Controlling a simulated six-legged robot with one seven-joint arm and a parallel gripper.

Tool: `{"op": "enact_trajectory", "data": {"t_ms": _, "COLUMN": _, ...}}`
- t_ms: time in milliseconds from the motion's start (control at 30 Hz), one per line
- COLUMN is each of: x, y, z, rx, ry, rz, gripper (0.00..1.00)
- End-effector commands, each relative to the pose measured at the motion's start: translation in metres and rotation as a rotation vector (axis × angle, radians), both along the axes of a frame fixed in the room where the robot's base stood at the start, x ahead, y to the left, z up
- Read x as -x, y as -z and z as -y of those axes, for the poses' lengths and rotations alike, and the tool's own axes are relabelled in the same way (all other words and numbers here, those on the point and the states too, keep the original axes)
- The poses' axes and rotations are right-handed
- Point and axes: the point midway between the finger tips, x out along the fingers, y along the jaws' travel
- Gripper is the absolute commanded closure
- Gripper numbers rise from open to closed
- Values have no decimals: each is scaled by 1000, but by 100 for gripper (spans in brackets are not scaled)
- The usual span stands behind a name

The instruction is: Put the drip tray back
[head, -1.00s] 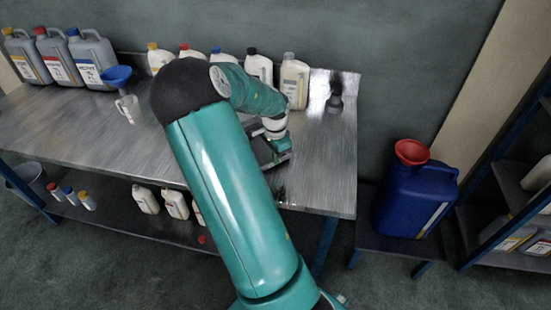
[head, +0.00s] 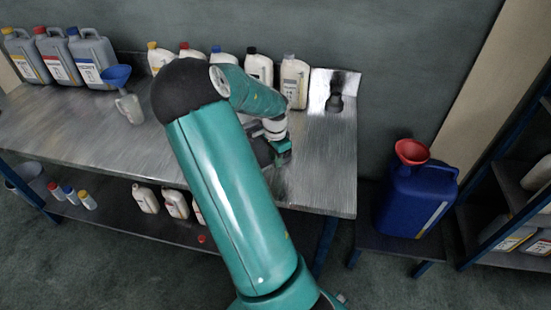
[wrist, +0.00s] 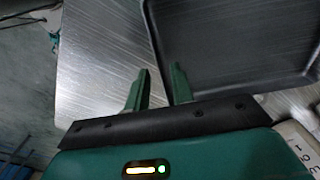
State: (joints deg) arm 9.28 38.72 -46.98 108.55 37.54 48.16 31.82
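The drip tray is a shallow black tray with a raised rim; it fills the upper right of the wrist view (wrist: 235,45). In the head view only a dark part of it (head: 262,152) shows behind my arm, at the bench top. My gripper (wrist: 160,70) has two green fingers standing apart at the tray's left rim. One finger is outside the rim over bare metal and the other is on the tray side. Bright metal shows between the fingers. In the head view my gripper (head: 281,154) is low over the bench. Much of the tray is hidden.
The steel bench (head: 320,175) is clear at right. Several white bottles (head: 294,82) line its back edge. A blue canister (head: 415,200) with a red funnel (head: 411,151) stands beyond the right end.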

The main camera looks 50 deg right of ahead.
Motion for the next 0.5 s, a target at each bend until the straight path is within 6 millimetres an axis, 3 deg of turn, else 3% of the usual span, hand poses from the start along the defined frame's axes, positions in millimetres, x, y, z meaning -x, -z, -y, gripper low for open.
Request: {"op": "enact_trajectory", "data": {"t_ms": 500, "x": 0, "y": -100, "z": -2, "rx": 1, "ry": -1, "rz": 4, "gripper": 76}}
